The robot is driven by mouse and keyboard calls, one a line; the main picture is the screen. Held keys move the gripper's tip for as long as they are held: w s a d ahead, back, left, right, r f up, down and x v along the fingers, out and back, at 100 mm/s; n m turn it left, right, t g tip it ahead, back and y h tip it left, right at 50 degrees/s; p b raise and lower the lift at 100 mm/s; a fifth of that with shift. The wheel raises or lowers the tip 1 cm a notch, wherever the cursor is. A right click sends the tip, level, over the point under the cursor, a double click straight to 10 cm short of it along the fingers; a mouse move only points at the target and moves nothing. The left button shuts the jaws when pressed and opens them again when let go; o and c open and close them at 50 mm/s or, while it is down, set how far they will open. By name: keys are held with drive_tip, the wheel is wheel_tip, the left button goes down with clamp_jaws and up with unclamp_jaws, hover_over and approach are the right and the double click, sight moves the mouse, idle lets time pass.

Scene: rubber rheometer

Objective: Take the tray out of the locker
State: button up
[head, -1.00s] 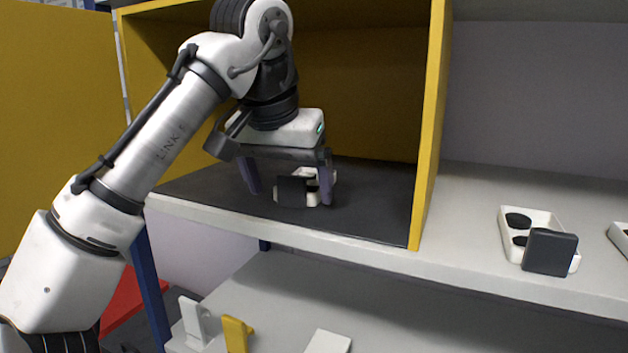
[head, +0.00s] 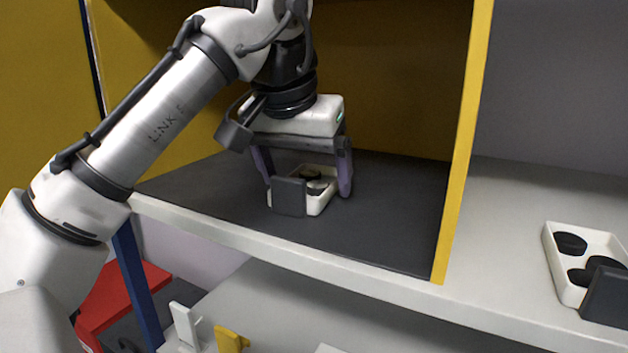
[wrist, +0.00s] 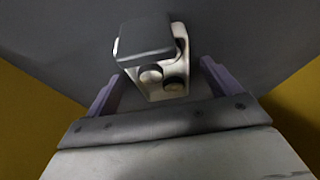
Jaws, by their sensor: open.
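A small white tray (head: 318,203) with a dark square plate (head: 289,197) at its front and dark round pieces (head: 313,180) inside stands on the dark floor of the yellow locker (head: 466,130). My gripper (head: 302,178) points down into the locker, open, with one purple finger on either side of the tray's rear part. In the wrist view the tray (wrist: 168,88) lies ahead between and beyond the open fingers (wrist: 160,85). I cannot tell whether a finger touches it.
A similar white tray (head: 562,285) with dark round pieces stands on the shelf right of the locker's side wall. The locker's dark floor (head: 390,220) is clear around the tray. A lower shelf holds a white holder (head: 184,325) and a yellow holder (head: 230,340).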

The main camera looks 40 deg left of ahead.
drive_tip(key=shift+w+f, duration=0.1)
drive_tip(key=shift+f, duration=0.2)
drive_tip(key=shift+c, duration=0.6)
drive_tip(key=c, duration=1)
drive_tip(key=shift+r, duration=0.15)
